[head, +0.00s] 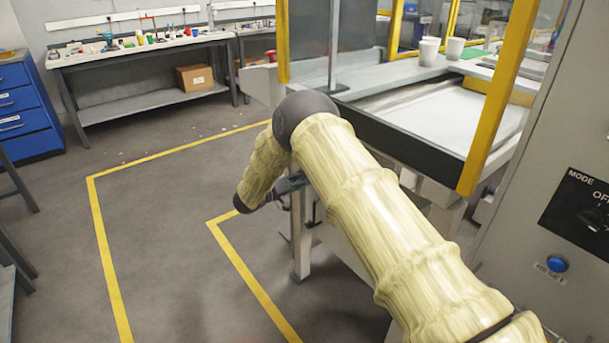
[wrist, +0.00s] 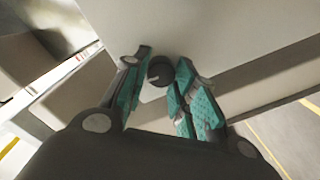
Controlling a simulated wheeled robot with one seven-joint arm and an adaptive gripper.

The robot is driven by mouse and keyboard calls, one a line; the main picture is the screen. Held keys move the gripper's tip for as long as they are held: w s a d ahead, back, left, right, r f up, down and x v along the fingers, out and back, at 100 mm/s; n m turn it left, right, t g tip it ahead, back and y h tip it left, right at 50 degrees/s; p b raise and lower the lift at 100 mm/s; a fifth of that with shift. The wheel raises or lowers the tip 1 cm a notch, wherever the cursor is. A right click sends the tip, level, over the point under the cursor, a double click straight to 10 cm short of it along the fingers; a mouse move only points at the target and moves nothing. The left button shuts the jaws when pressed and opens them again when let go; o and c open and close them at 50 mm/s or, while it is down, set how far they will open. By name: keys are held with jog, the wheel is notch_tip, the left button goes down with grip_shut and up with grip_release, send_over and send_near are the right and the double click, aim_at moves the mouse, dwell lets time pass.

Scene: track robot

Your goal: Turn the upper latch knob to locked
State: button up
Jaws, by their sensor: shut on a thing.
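In the wrist view a small round black knob (wrist: 158,72) with a short pale mark sits on a light grey panel (wrist: 215,30). My gripper (wrist: 164,62) has teal-padded fingers on either side of the knob and is shut on it. The mark is too small to read a locked or unlocked position from it. I cannot tell from this view whether this is the upper knob. In the head view my pale-sleeved arm hides the knob and most of the gripper, beside the framed workstation (head: 432,158).
A control panel (head: 580,215) with a blue button (head: 557,264) stands close on the right. White cups (head: 429,50) stand on the workstation. A long bench (head: 145,55) and blue drawers (head: 22,110) are at the back left. The floor between yellow lines is clear.

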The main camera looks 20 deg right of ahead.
jog(key=shift+n, duration=0.6)
jog(key=o, duration=1)
jog(key=shift+o, duration=0.2)
jog(key=shift+a, duration=0.1)
jog(key=v, duration=1.1)
jog(key=shift+s+a, duration=0.15)
jog(key=shift+a, duration=0.25)
jog(key=shift+p, duration=0.3)
